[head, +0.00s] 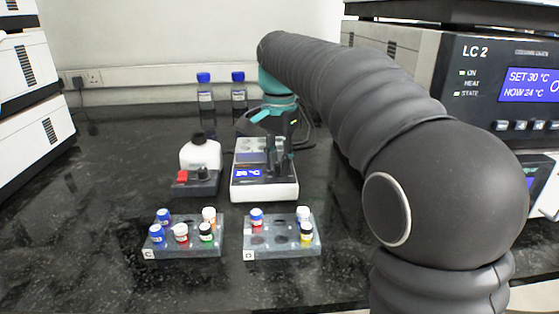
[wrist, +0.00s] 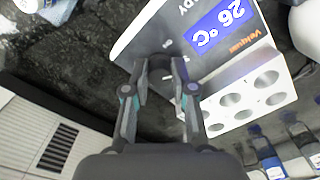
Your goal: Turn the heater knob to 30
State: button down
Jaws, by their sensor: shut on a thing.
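The heater (head: 264,186) is a white block with a dark front panel and a blue display, standing in the middle of the bench. In the wrist view its panel (wrist: 180,30) shows a blue display (wrist: 225,22) reading 26 °C. The dark knob (wrist: 160,67) sits on the panel between my fingertips, partly hidden by them. My gripper (wrist: 158,82) is shut on the knob. In the head view my gripper (head: 279,165) points down over the right part of the heater and hides the knob.
Two vial racks, one marked C (head: 183,247) and one marked D (head: 282,250), stand in front of the heater. A white bottle (head: 201,154) stands to its left. Two blue-capped bottles (head: 205,92) (head: 239,92) stand behind. The LC 2 column oven (head: 480,80) is at right.

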aim_at(279, 164)
dwell(0.3)
jog(key=c, duration=0.9)
grip_release()
jog(key=shift+c, duration=0.2)
notch_tip(279, 164, up, 12)
